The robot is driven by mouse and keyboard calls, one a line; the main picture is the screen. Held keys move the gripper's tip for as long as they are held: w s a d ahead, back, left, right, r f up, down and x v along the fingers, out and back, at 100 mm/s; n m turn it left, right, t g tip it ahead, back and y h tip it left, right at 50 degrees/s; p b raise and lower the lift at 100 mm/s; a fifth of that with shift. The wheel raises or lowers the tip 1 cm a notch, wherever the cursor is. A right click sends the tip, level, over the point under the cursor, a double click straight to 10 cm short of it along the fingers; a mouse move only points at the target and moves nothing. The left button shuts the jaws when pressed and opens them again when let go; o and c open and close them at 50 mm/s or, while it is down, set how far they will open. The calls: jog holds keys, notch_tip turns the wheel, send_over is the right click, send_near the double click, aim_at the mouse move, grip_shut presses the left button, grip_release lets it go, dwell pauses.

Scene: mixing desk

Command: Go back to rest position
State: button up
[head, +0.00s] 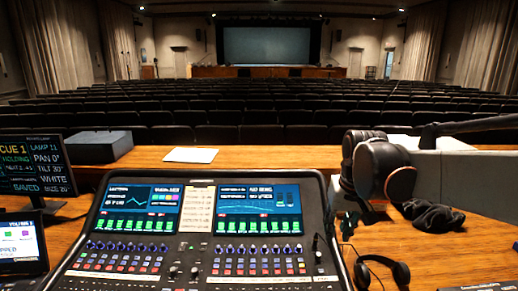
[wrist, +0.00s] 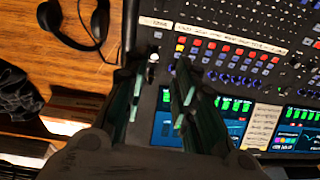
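My gripper (head: 350,222) hangs over the right edge of the mixing console (head: 193,205) in the head view. In the wrist view my gripper (wrist: 158,68) has its two dark fingers spread apart, with nothing held between them. Past the gap, a small pale-tipped control (wrist: 153,58) shows at the edge of the console (wrist: 225,65). It appears apart from the fingers. How high the fingertips are above the console is hard to tell.
Black headphones (head: 382,270) lie right of the console; they also show in the wrist view (wrist: 82,28). A crumpled black cloth (head: 432,215) lies farther right. Monitors (head: 35,165) stand at left. A paper (head: 190,155) and dark box (head: 100,143) lie behind the console.

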jog(key=s+f+t, duration=0.3)
jog(key=s+t, duration=0.1)
jog(key=s, duration=1.6)
jog(key=shift+a+n, duration=0.15)
jog(key=shift+n, duration=0.15)
jog(key=o, duration=0.3)
jog(key=shift+s, duration=0.1)
jog(key=w+r+n+g+p, duration=0.1)
jog(key=w+r+n+p, duration=0.1)
jog(key=w+r, duration=0.4)
jog(key=n+g+p, duration=0.5)
jog(key=n+g, duration=0.1)
send_over(319, 255)
notch_tip(319, 255, down, 8)
jog(key=shift+h, duration=0.3)
notch_tip(319, 255, down, 14)
jog(key=b, duration=0.3)
jog(key=shift+w, duration=0.1)
